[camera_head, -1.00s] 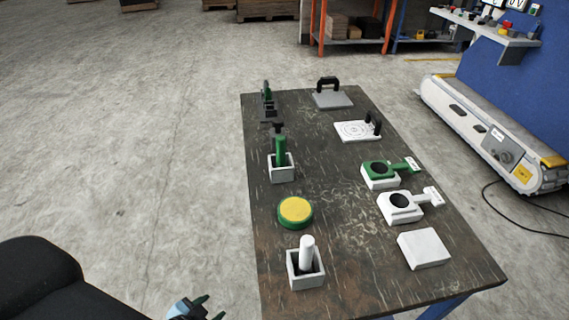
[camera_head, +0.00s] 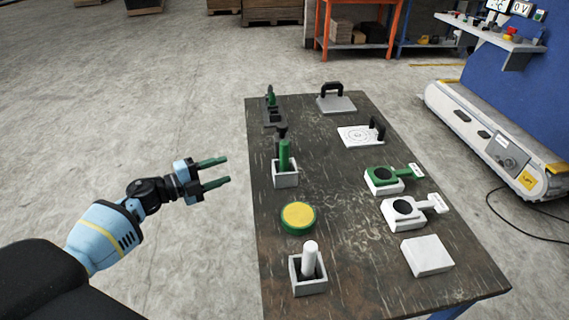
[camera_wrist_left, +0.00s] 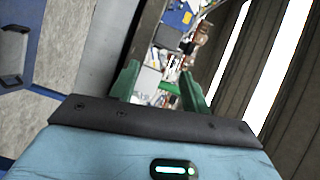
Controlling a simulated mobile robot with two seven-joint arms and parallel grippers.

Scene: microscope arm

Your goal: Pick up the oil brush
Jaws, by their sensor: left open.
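An upright green-handled tool (camera_head: 285,155) stands in a square grey holder (camera_head: 286,181) on the left side of the dark table. An upright white-handled tool (camera_head: 309,260) stands in a similar holder (camera_head: 310,287) at the near left. I cannot tell which one is the oil brush, as their lower ends are hidden inside the holders. My left gripper (camera_head: 229,171) is open and empty, left of the table edge, with its green fingers pointing right toward the green-handled tool, apart from it. It also shows open in the left wrist view (camera_wrist_left: 160,88). My right gripper is not in view.
A round yellow-topped green container (camera_head: 298,217) sits between the holders. Green (camera_head: 383,180) and white (camera_head: 403,213) handled devices, a white block (camera_head: 427,256), a printed white plate (camera_head: 357,136) and a grey plate with a black handle (camera_head: 337,103) stand farther right and back.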

